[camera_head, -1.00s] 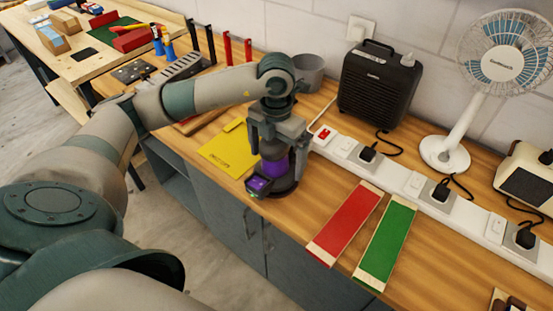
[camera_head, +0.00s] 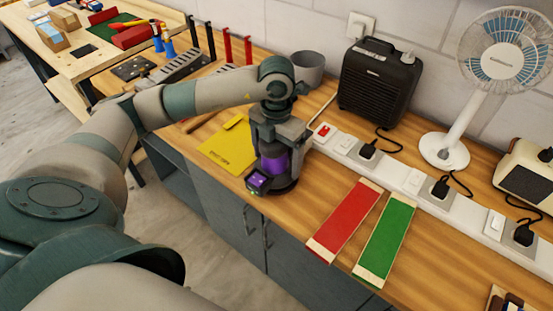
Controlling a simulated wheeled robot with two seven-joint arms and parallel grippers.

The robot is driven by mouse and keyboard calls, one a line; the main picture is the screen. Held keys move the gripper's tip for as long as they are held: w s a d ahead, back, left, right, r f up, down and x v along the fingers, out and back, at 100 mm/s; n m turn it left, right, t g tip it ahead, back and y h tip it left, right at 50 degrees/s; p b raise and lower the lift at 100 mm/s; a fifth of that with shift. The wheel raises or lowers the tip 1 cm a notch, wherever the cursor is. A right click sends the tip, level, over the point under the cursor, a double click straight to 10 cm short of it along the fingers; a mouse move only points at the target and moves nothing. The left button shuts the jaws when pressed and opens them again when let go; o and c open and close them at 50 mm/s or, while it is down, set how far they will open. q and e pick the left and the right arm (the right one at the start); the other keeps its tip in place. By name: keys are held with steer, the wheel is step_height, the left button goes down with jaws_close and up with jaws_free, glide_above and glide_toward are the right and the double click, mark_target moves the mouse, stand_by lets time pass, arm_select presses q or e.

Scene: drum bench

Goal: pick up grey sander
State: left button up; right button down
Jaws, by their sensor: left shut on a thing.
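The sander (camera_head: 274,172) stands upright on the wooden bench near its front edge. It is grey with a purple band around its middle and a small lit purple panel low at the front. My left gripper (camera_head: 276,140) points straight down over it and is shut on its upper part, which the fingers mostly hide. The base of the sander appears to be at bench height; I cannot tell whether it touches. My right gripper is not in view.
A yellow sheet (camera_head: 227,148) lies left of the sander. A red strip (camera_head: 343,222) and a green strip (camera_head: 386,241) lie to the right. A white power strip (camera_head: 408,182), a black heater (camera_head: 378,83) and a fan (camera_head: 445,150) stand behind. A grey cup (camera_head: 308,70) is behind my gripper.

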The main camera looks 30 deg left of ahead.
mark_target(277, 148)
arm_select(q)
steer(key=shift+w+r, duration=0.1)
steer(key=shift+r, duration=0.15)
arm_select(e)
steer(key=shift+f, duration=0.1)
arm_select(q)
steer(key=shift+r+b, duration=0.35)
steer(key=shift+r, duration=0.05)
step_height(277, 148, up, 2)
steer(key=shift+r+b, duration=0.15)
steer(key=shift+b, duration=0.35)
steer(key=d+r, duration=0.1)
steer(key=d, duration=0.1)
steer(key=d+r+b, duration=0.1)
steer(key=d, duration=0.1)
steer(key=shift+w+r, duration=0.2)
steer(key=shift+r, duration=0.2)
steer(key=d+r+b, duration=0.2)
steer(key=d+r, duration=0.2)
steer(key=d, duration=0.3)
steer(key=shift+w+d+r, duration=0.25)
steer(key=shift+d+r, duration=0.05)
steer(key=shift+r, duration=0.1)
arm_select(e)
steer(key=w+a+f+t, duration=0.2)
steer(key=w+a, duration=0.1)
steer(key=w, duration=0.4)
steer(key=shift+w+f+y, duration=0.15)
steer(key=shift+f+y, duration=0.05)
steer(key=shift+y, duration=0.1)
